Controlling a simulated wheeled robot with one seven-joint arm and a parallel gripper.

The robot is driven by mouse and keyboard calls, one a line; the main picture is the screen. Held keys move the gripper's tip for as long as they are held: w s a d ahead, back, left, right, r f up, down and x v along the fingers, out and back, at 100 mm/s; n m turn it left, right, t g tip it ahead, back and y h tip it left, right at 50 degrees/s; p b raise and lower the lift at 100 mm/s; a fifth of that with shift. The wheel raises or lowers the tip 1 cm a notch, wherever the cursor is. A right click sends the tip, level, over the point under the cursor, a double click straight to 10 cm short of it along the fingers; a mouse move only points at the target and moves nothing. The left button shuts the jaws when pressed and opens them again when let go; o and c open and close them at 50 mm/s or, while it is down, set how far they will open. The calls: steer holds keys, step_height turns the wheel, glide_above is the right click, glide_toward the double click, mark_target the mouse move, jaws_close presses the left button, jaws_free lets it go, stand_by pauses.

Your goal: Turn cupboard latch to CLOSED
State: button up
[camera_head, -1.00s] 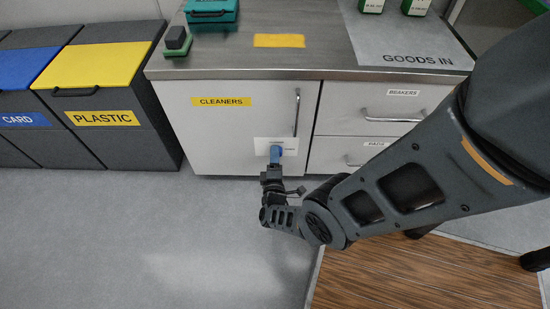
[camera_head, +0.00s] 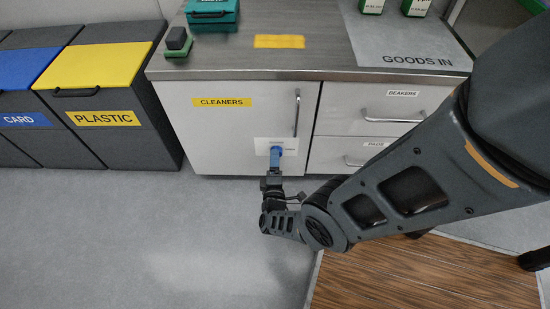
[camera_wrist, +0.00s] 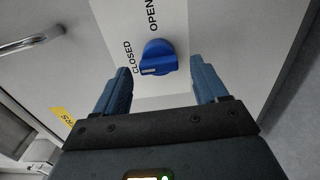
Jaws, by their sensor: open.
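The latch is a blue knob (camera_wrist: 157,58) on a white plate (camera_wrist: 172,20) marked OPEN and CLOSED. In the wrist view, OPEN is above the knob and CLOSED to its left. The knob's raised grip lies roughly across the picture, with a small pale mark near its left end. My gripper (camera_wrist: 160,74) is open, its blue fingers apart on the left and right of the knob, with visible gaps. In the head view my gripper (camera_head: 275,165) is in front of the plate (camera_head: 262,145), low on the cupboard door (camera_head: 215,135); it hides most of the knob.
The door carries a CLEANERS label (camera_head: 222,102) and a vertical bar handle (camera_head: 297,112), also in the wrist view (camera_wrist: 30,43). Drawers with handles (camera_head: 392,120) are to the right. Bins (camera_head: 100,110) stand left. The floor before the cupboard is clear.

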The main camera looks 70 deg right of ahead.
steer(key=p+v, duration=0.1)
steer(key=v, duration=0.4)
steer(key=shift+s+a, duration=0.15)
steer(key=shift+a, duration=0.2)
stand_by(0.3)
steer(key=s+a+r+m+t+y, duration=0.1)
steer(key=s+a+r+t+y, duration=0.45)
steer(key=a+r+y, duration=0.35)
steer(key=s+a+r+t+y, duration=0.5)
steer(key=s+a+r, duration=0.15)
steer(key=r, duration=0.45)
steer(key=s+a+r+m+y, duration=0.1)
steer(key=a+r, duration=0.2)
steer(key=r, duration=0.4)
steer(key=s+a+r+m+g+y, duration=0.1)
steer(key=a+r, duration=0.1)
steer(key=r, duration=0.4)
steer(key=s+a+r+m+y, duration=0.1)
steer(key=a+r, duration=0.2)
steer(key=r, duration=0.4)
step_height(320, 180, up, 23)
steer(key=p, duration=2.3)
steer(key=shift+p, duration=0.4)
